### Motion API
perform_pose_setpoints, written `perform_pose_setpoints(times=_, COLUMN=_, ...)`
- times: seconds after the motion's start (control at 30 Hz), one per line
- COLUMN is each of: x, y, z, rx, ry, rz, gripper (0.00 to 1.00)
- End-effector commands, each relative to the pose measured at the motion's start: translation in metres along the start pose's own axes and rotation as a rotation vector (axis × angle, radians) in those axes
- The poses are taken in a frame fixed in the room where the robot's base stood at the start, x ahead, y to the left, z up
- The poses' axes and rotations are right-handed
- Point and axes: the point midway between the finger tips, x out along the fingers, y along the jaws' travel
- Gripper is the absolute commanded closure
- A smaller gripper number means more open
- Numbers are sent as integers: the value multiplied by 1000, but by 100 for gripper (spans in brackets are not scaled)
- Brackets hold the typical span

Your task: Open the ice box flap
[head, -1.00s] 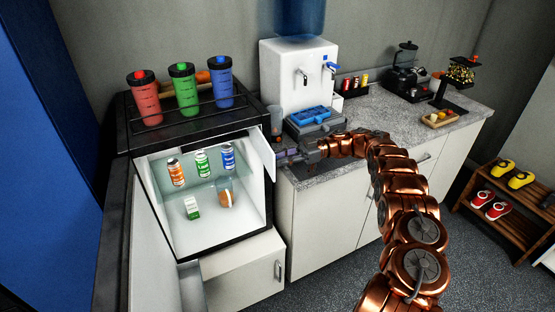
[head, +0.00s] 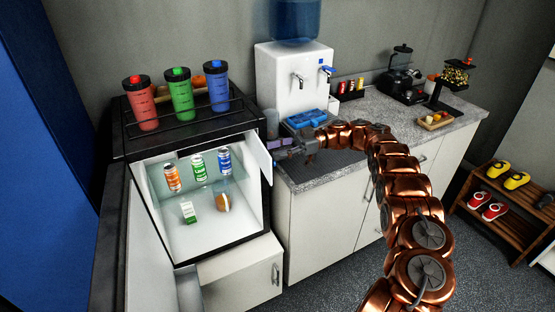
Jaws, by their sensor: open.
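The fridge (head: 205,253) stands open at the left, its large door swung out towards the lower left. A white flap (head: 260,157), which looks like the ice box flap, sticks out at the upper right of the fridge opening, swung outward. My gripper (head: 284,148) is open and empty, just right of the flap, over the counter's left end. I see a small gap between the gripper and the flap. Inside the fridge are several cans (head: 198,165) on a glass shelf (head: 210,188), with a green-and-white carton (head: 188,212) and a brown item (head: 223,202) below.
Three shaker bottles (head: 181,95) stand on the fridge top. The water dispenser (head: 285,72) with a blue drip tray (head: 307,118) and a grey cup (head: 272,124) is close behind my gripper. A shoe rack (head: 500,215) stands at the right.

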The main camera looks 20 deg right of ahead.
Motion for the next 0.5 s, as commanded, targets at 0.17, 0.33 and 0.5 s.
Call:
perform_pose_setpoints(times=0.17, x=-1, y=0, z=-30, rx=-5, ry=-1, rz=1, gripper=53)
perform_pose_setpoints(times=0.33, x=-1, y=0, z=-46, rx=-3, ry=0, rz=1, gripper=53)
perform_pose_setpoints(times=0.5, x=0, y=0, z=-51, rx=-1, ry=1, rz=1, gripper=53)
